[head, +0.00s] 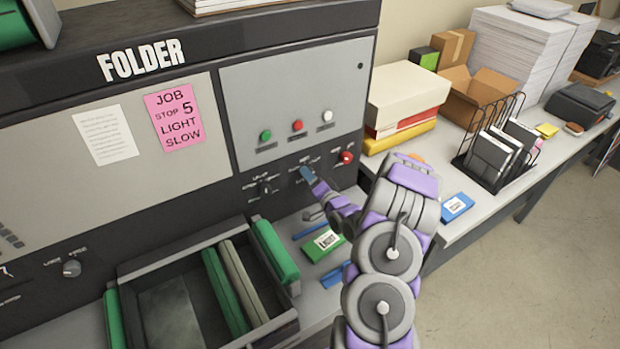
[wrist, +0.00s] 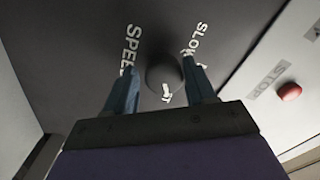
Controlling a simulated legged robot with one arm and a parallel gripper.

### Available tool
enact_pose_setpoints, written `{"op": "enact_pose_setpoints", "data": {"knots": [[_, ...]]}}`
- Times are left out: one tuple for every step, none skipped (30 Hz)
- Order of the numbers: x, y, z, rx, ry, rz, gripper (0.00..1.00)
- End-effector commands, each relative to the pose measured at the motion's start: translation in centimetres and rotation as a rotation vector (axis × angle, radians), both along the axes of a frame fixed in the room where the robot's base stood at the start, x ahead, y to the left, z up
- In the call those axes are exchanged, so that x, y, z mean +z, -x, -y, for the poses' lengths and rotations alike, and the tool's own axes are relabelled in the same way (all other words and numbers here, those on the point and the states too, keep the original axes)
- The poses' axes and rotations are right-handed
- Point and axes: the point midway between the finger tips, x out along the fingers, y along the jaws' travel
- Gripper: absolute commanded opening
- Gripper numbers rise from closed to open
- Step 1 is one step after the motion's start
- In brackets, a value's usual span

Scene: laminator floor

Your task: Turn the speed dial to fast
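The speed dial (wrist: 164,74) is a dark round knob on the folder's dark panel in the wrist view. The words SPEED (wrist: 130,50) and SLOW (wrist: 201,38) are printed around it, along with a partly hidden label, likely FAST (wrist: 167,92). My gripper (wrist: 160,67) has its two blue fingers apart, one on each side of the dial. A gap shows on the left, and the right finger looks close to the knob; contact cannot be told. In the head view my gripper (head: 306,172) is at the lower panel and hides the dial.
A red stop button (wrist: 289,92) is right of the dial in the wrist view. A lever switch (head: 265,187) is left of my gripper in the head view. A tray with green rollers (head: 225,290) lies below.

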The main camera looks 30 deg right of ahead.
Motion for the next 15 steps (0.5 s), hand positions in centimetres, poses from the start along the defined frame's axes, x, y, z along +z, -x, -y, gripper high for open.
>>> {"op": "enact_pose_setpoints", "data": {"knots": [[0.04, 0.03, 0.00, 0.000, 0.000, 0.001, 0.60], [0.08, 0.04, -0.01, 0.000, 0.001, 0.001, 0.63], [0.09, 0.06, -0.02, 0.001, 0.001, 0.002, 0.67], [0.12, 0.07, -0.02, 0.001, 0.001, 0.002, 0.70], [0.13, 0.08, -0.03, 0.001, 0.001, 0.003, 0.70], [0.15, 0.08, -0.05, 0.001, 0.001, 0.003, 0.70], [0.16, 0.08, -0.08, 0.001, 0.002, 0.002, 0.70], [0.17, 0.08, -0.12, 0.001, 0.002, 0.002, 0.70], [0.19, 0.07, -0.16, 0.001, 0.003, 0.002, 0.70], [0.19, 0.08, -0.19, 0.001, 0.003, 0.002, 0.70], [0.21, 0.10, -0.21, 0.001, 0.003, 0.002, 0.70], [0.21, 0.18, -0.24, 0.001, 0.003, 0.002, 0.70], [0.20, 0.31, -0.23, 0.001, 0.003, 0.002, 0.70], [0.19, 0.47, -0.25, 0.002, 0.002, 0.002, 0.70], [0.18, 0.78, -0.25, 0.002, 0.002, 0.001, 0.70]]}}
